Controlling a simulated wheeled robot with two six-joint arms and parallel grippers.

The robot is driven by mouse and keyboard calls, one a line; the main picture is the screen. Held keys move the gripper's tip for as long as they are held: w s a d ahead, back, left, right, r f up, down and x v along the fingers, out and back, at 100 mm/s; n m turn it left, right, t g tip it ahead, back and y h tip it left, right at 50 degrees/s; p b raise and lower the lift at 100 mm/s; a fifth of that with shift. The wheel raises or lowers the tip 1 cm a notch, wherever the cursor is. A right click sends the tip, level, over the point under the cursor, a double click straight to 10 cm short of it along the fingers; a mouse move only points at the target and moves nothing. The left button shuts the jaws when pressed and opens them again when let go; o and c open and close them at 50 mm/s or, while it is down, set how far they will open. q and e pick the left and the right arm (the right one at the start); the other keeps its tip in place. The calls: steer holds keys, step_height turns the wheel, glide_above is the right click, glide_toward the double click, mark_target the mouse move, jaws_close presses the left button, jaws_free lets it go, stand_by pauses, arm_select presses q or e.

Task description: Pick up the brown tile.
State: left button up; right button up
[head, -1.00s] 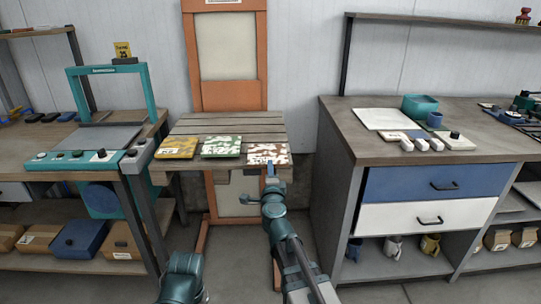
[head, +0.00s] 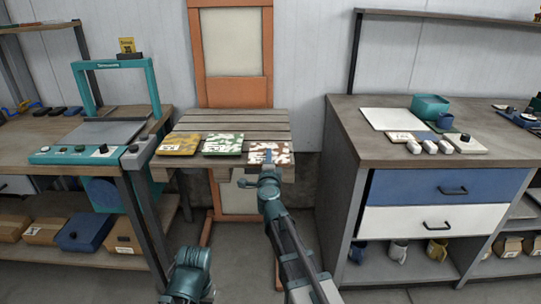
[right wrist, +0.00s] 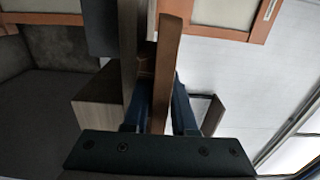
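The brown tile (head: 281,148), with a white camouflage-like pattern, lies at the right front end of the slatted table, overhanging its front edge a little. My right gripper (head: 268,156) is at its front edge, one finger showing over the tile's top. In the right wrist view the tile's brown edge (right wrist: 168,45) runs between the two blue fingers of my right gripper (right wrist: 161,90). The fingers lie one on each side and appear open, with a narrow gap; contact is hard to judge. My left gripper is not in view.
A green patterned tile (head: 223,143) and a yellow one (head: 179,143) lie left of the brown tile on the slatted table (head: 232,127). An orange-framed panel (head: 200,60) stands behind. A drawer workbench (head: 375,152) is to the right, a teal-framed bench device (head: 80,157) to the left.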

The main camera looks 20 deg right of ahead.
jaws_close()
stand_by(1.3)
